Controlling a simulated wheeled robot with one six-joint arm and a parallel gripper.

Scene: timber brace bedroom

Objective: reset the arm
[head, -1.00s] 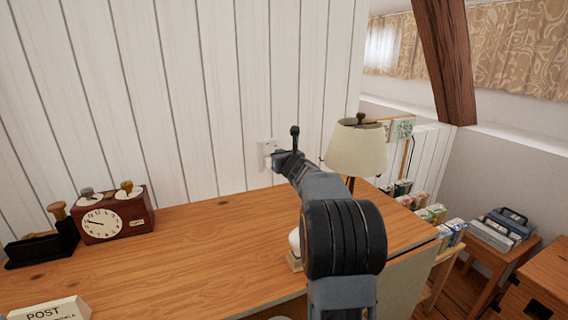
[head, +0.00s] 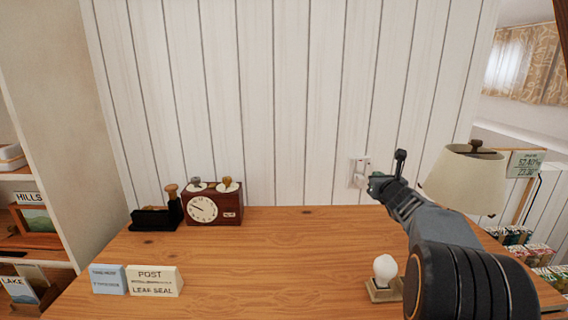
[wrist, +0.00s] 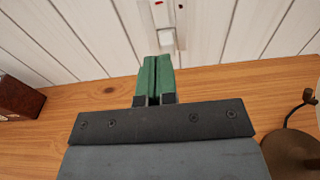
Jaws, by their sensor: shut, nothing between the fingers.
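My gripper (head: 378,183) is at the right in the head view, held above the wooden desk (head: 290,250) in front of the white plank wall. In the wrist view its green fingers (wrist: 154,80) lie together, shut and empty. A wall switch plate (head: 358,172) is just behind the fingertips in the head view; the plate also shows beyond them in the wrist view (wrist: 165,30). I cannot tell whether the fingers touch it. My arm hides part of the desk's right side.
A lamp (head: 465,180) stands right of my arm. A white bulb on a wooden base (head: 384,270) sits beside the arm. A chess clock (head: 213,205), a black stand (head: 157,215) and small signs (head: 153,281) are on the left. The desk's middle is clear.

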